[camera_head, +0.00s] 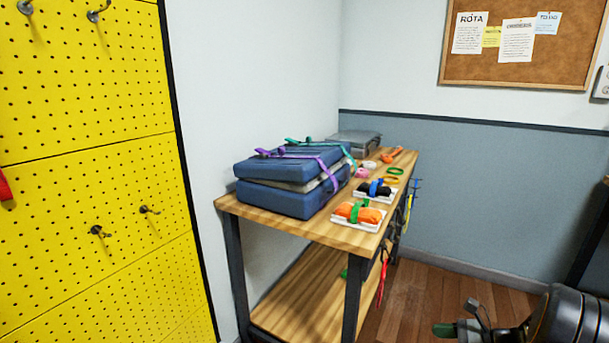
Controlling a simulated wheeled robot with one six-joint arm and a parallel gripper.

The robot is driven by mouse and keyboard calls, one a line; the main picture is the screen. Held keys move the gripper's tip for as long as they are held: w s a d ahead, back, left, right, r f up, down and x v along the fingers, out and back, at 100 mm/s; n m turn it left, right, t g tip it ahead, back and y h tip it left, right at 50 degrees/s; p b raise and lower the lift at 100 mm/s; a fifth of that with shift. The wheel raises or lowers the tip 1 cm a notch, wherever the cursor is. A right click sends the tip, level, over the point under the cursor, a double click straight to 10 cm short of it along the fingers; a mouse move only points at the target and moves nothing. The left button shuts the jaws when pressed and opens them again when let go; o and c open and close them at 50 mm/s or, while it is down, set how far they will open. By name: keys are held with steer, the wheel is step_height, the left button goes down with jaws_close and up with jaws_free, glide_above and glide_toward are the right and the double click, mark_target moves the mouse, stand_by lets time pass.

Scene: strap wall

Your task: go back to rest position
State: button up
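My gripper (462,323) shows at the bottom right edge, at the end of my dark arm. It is in front of the workbench (232,206) and to its right, over the wooden floor, apart from the bench. A dark green piece shows at its tip; I cannot tell whether this is part of the gripper or something held. The fingers are small and partly cut off by the frame, so I cannot tell whether they are open or shut.
Blue cases (282,200) with purple and teal straps lie on the bench. Orange (358,213) and black (373,189) bundles lie on white trays. Straps hang at the bench's right side. A yellow pegboard (80,200) with hooks stands left. Wooden floor (420,300) is clear right of the bench.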

steer(key=s+a+r+n+h+p, duration=0.3)
steer(key=r+n+p, duration=0.4)
steer(key=r, duration=0.4)
steer(key=s+a+r+n+g+h+p, duration=0.1)
steer(key=s+a+r+n+h+p, duration=0.3)
steer(key=a+r+n+p, duration=0.4)
steer(key=s+a+r+n+g+h+p, duration=0.1)
steer(key=s+a+r+n+h+p, duration=0.3)
steer(key=r, duration=1.2)
steer(key=a+n+p, duration=0.1)
steer(key=n+p, duration=0.3)
steer(key=p, duration=0.1)
steer(key=shift+s+a+h, duration=0.2)
steer(key=shift+a+h, duration=0.1)
